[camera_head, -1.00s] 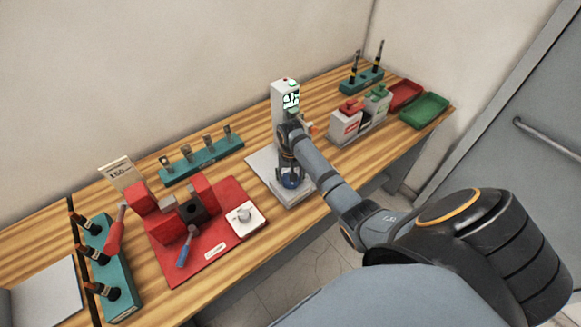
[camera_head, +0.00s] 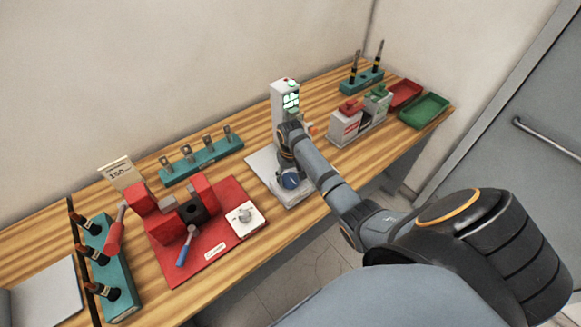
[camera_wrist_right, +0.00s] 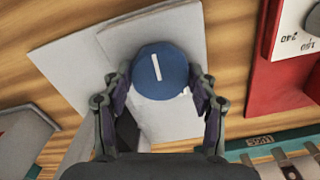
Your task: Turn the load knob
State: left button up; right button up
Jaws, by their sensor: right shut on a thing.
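The load knob is a round blue knob (camera_wrist_right: 160,70) with a white line, on a light grey base (camera_wrist_right: 75,70) in the right wrist view. The line stands nearly upright in that picture. In the head view the blue knob (camera_head: 291,181) shows at the front of the white base plate (camera_head: 262,165), partly covered by my wrist. My right gripper (camera_wrist_right: 154,76) has a finger on either side of the knob and is shut on it. In the head view my right gripper (camera_head: 289,170) points down over the knob. My left gripper is in neither view.
A white tester (camera_head: 281,100) with a lit green screen stands behind the knob. A red fixture board (camera_head: 205,255) with a white dial plate lies to the left. Teal racks (camera_head: 202,160), boxes and red and green trays (camera_head: 424,110) stand around on the wooden bench.

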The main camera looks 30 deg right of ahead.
aim_at(291, 178)
jog(key=shift+w, duration=0.1)
jog(key=o, duration=1.2)
jog(key=shift+c, duration=0.2)
notch_tip(291, 178, up, 12)
